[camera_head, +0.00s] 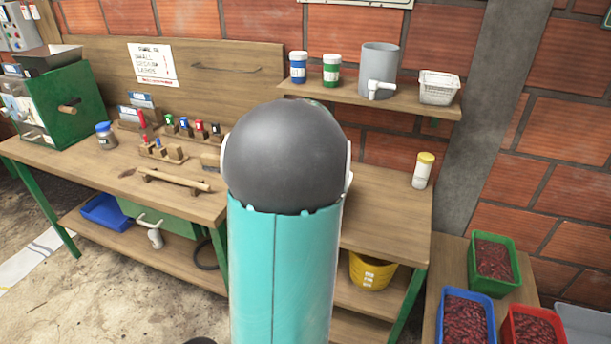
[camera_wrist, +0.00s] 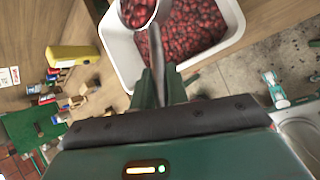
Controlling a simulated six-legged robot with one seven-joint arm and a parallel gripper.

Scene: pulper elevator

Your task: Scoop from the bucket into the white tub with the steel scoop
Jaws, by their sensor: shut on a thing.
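In the wrist view my gripper (camera_wrist: 162,84) is shut on the handle of the steel scoop (camera_wrist: 156,45). The scoop's round bowl is at the top edge, partly cut off, with dark red berries in it. Below the scoop is a white tub (camera_wrist: 122,58) holding many red berries. The scoop overlaps the tub's left part in the picture; I cannot tell its height above the berries. In the head view a yellow bucket (camera_head: 372,272) stands on the bench's lower shelf; its contents are not clear. My arm hides the gripper, scoop and white tub there.
A wooden bench (camera_head: 390,215) carries small tools and a jar with a yellow lid (camera_head: 423,170). At the right, green (camera_head: 517,262), blue and red crates of red berries sit on a low wooden stand. A shelf above the bench holds a grey container (camera_head: 378,65).

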